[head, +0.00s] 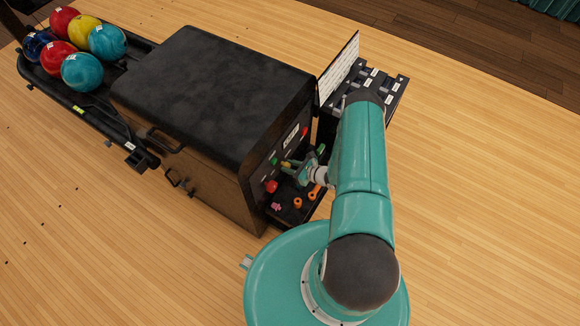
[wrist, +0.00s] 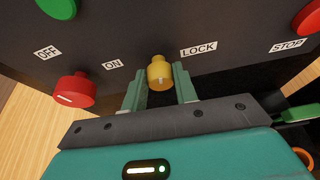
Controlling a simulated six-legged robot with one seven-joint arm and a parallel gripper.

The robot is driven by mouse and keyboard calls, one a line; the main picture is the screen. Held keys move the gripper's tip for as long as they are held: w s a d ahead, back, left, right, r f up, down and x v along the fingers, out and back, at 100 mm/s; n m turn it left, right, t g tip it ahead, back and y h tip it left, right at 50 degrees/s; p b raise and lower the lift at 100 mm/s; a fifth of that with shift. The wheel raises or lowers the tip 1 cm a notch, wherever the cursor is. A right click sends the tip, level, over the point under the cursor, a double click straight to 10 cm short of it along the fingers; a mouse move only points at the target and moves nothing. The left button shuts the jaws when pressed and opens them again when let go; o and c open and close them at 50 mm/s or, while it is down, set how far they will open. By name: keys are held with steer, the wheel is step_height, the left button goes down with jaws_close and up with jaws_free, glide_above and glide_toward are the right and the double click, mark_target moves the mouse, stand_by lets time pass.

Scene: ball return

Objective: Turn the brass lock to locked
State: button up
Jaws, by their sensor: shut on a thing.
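The brass lock (wrist: 160,72) is a small round yellow knob on the dark panel, just left of the LOCK label (wrist: 198,48) in the wrist view. My gripper (wrist: 158,76) is shut on the lock, with one teal finger on each side. In the head view my gripper (head: 292,165) reaches the panel on the end of the black machine, and the lock is too small there to make out clearly.
A red knob (wrist: 74,90) stands left of the lock below the OFF and ON labels. A green button (wrist: 58,8) is above it, and a red one (wrist: 308,17) is near STOP. A tray (head: 291,211) with small parts lies below. Balls fill a rack (head: 110,112) at left.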

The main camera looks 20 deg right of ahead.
steer(key=shift+w+d+f+m+g+y, duration=0.1)
steer(key=shift+m+g+y, duration=0.15)
steer(key=shift+m+y, duration=1.25)
steer(key=shift+w+d+f+m+g+y, duration=0.25)
steer(key=shift+m+y, duration=0.4)
steer(key=shift+m, duration=1.65)
steer(key=shift+s+m+g+y, duration=0.1)
steer(key=shift+m+g+y, duration=0.2)
steer(key=shift+m+y, duration=1.2)
steer(key=shift+m+h, duration=0.35)
steer(key=shift+m, duration=0.25)
steer(key=o, duration=1)
steer(key=v, duration=1.3)
steer(key=shift+s+d, duration=0.3)
